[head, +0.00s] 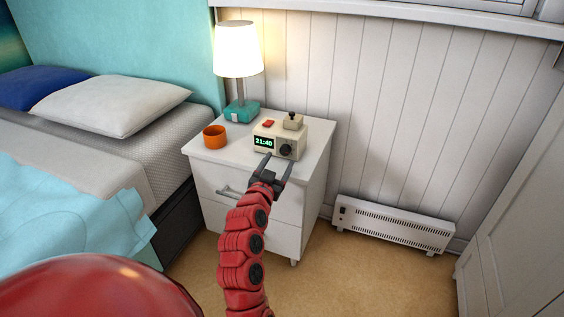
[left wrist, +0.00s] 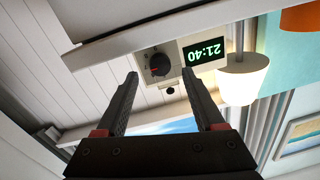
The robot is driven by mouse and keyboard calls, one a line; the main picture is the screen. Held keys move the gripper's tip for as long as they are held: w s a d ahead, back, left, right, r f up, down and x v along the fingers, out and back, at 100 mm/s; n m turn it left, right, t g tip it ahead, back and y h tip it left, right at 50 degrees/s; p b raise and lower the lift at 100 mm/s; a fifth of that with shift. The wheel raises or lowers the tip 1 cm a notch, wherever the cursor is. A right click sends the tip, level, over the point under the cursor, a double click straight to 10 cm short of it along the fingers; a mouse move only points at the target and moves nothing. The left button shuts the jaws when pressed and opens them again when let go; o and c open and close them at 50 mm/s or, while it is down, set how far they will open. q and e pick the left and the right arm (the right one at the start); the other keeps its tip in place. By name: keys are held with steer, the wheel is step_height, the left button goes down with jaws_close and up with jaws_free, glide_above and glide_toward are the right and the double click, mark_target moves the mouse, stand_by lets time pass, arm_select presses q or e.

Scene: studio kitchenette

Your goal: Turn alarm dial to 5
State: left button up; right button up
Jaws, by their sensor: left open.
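The cream alarm clock (head: 268,130) stands on the white nightstand, with a green display reading 21:40 (head: 264,142). Its round dark dial (head: 286,151) is on the front, right of the display. My left gripper (head: 278,160) is open and empty in front of the clock. In the left wrist view its fingertips (left wrist: 160,74) are spread either side of the dial's line, apparently short of it. My right gripper is not in view.
The nightstand (head: 220,155) also holds an orange cup (head: 214,136) and a lit lamp (head: 239,65) with a teal base. A bed stands left; a heater (head: 392,226) is right.

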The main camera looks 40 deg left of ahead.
mark_target(284, 153)
arm_select(q)
steer(key=shift+b+x, duration=0.35)
steer(key=shift+x, duration=1.35)
jaws_close()
